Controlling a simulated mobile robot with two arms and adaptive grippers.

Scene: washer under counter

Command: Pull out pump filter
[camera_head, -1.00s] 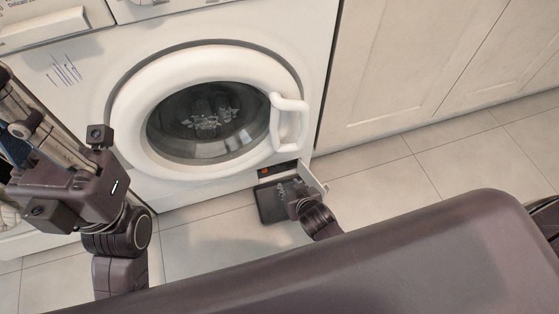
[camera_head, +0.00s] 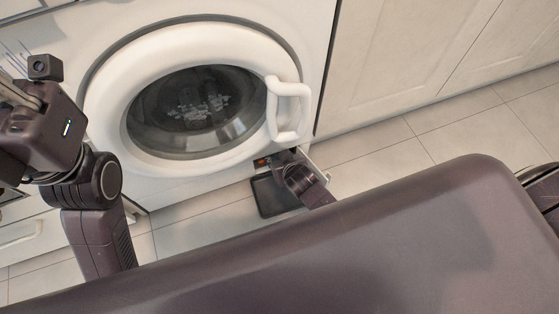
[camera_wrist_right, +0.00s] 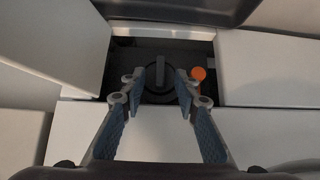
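The pump filter (camera_wrist_right: 160,72) is a dark round cap with a raised grip bar, inside the opening at the washer's lower front. In the right wrist view my right gripper (camera_wrist_right: 161,76) is open, with its fingertips at either side of the grip bar; I cannot tell whether they touch it. In the head view the right gripper's wrist shows at the opening, and its fingers are hidden.
An orange part (camera_wrist_right: 199,73) sits right of the filter. An open flap (camera_head: 318,160) stands at the opening's right. A dark shallow tray (camera_head: 262,200) lies on the floor below. The washer door handle (camera_head: 290,108) juts out above. Cabinets (camera_head: 400,70) stand to the right.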

